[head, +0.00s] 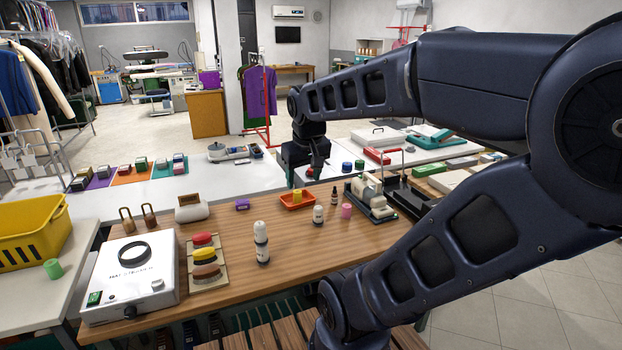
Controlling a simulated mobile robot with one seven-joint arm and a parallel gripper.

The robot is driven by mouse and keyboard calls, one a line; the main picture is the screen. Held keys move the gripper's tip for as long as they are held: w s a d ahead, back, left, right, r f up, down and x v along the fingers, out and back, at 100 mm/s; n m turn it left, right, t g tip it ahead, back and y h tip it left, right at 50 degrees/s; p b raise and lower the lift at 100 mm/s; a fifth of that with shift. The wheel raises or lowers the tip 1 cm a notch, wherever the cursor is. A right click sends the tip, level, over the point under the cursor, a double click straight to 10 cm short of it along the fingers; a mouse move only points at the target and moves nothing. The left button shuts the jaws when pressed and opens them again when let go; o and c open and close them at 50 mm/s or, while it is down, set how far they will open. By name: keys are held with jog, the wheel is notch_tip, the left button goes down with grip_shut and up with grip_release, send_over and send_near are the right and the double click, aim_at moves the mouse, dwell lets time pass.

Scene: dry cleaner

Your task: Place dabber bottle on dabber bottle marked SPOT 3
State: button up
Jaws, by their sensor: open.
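A white dabber bottle (260,231) appears to stand upright on top of another white dabber bottle (263,254) with a dark label, near the middle of the wooden table. The label is too small to read. A further white bottle with a dark band (318,215) stands apart, to the right and farther back. My gripper (307,178) is open and empty, pointing down beyond the stacked bottles near the table's back edge. It is clear of the bottles.
A dark dropper bottle (334,197), a pink cup (346,211) and an orange tray (298,201) stand near the back.

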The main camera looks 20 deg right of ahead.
jog(key=shift+s+d+r+m+t, duration=0.1)
jog(key=shift+s+d+m+t, duration=0.15)
jog(key=shift+s, duration=0.5)
jog(key=shift+s+d+r+m+t, duration=0.15)
jog(key=shift+s+m+t, duration=0.15)
jog(key=shift+s, duration=0.4)
